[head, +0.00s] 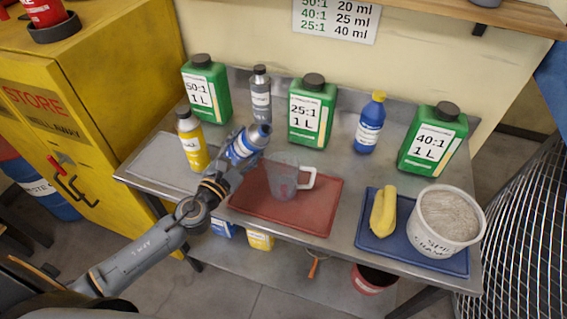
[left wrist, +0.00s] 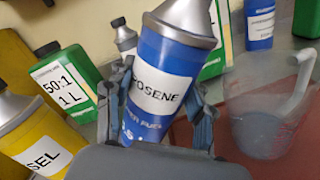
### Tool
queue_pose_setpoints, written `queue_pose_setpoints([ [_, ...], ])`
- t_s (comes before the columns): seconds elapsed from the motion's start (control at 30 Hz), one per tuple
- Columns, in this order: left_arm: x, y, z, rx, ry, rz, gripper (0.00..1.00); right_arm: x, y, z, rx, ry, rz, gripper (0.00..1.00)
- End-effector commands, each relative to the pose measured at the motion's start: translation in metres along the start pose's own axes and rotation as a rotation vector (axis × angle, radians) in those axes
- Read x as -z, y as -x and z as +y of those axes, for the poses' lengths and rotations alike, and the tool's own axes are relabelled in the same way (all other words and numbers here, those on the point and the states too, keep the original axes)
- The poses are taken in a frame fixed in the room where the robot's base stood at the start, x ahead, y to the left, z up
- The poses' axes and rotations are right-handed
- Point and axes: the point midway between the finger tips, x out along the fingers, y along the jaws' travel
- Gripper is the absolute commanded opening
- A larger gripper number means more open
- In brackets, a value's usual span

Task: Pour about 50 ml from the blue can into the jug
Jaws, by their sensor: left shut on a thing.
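The blue can (head: 242,149) has a silver cone top and a white label. In the left wrist view the blue can (left wrist: 165,85) reads "…OSENE". My left gripper (head: 232,160) is shut on it, with fingers on both sides of its body (left wrist: 163,105). The can is held above the bench, tilted with its top toward the right. The clear jug (head: 281,181) stands upright on the red tray, just right of the can, handle to the right. It also shows in the left wrist view (left wrist: 262,105), greyish near its bottom. I see no stream. My right gripper is not in view.
The red tray (head: 322,216) lies on the steel bench. A yellow can (head: 191,145) stands close left of my gripper. Green jugs (head: 312,115), a grey bottle (head: 261,95) and a blue bottle (head: 370,125) stand behind. A white bucket (head: 447,225) and yellow cloth (head: 382,212) are at right.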

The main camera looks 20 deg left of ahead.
Motion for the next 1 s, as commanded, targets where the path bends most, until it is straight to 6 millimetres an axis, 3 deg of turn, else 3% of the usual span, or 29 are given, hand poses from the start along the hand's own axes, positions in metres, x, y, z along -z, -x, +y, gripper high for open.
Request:
queue_pose_setpoints([
  [0.03,-0.0075,-0.0004,0.0059,-0.002,0.069,0.004,0.17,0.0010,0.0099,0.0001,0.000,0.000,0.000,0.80],
  [0.2,-0.0082,-0.0004,0.0114,-0.001,0.312,0.020,0.17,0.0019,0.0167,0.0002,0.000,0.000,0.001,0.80],
  [0.5,-0.0039,-0.0002,0.0091,-0.001,0.616,0.039,0.17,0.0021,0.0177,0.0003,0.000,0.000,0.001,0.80],
  [1.0,-0.0030,-0.0001,0.0084,0.000,0.665,0.042,0.17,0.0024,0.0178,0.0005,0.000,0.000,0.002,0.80],
])
